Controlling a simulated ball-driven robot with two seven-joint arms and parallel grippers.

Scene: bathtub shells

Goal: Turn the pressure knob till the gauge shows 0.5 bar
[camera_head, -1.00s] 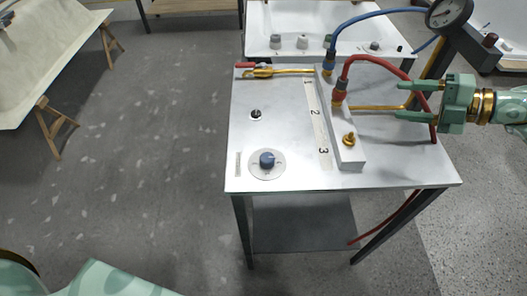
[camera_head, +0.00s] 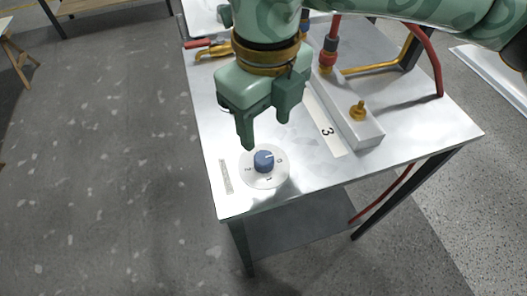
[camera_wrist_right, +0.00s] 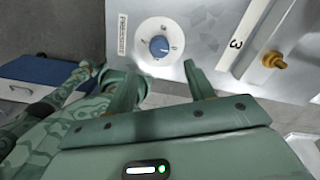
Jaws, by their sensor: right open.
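The blue pressure knob (camera_head: 263,161) sits on a round white dial (camera_head: 264,181) marked 0, 1 and 2, near the table's front left corner. Its pale mark seems to point right, towards the 0. My right gripper (camera_head: 265,132) is open just behind and above the knob, with nothing between its fingers. In the right wrist view the knob (camera_wrist_right: 159,46) shows beyond the open fingers (camera_wrist_right: 163,74), apart from them. The gauge is not in view now, so its reading cannot be seen. My left gripper is not in view.
The metal table (camera_head: 330,185) has a pale block with a brass fitting (camera_head: 358,111) right of the knob, beside a strip marked 3 (camera_head: 328,132). Red-handled brass valve (camera_head: 207,48) and hoses (camera_head: 427,55) lie farther back. The tabletop around the dial is clear.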

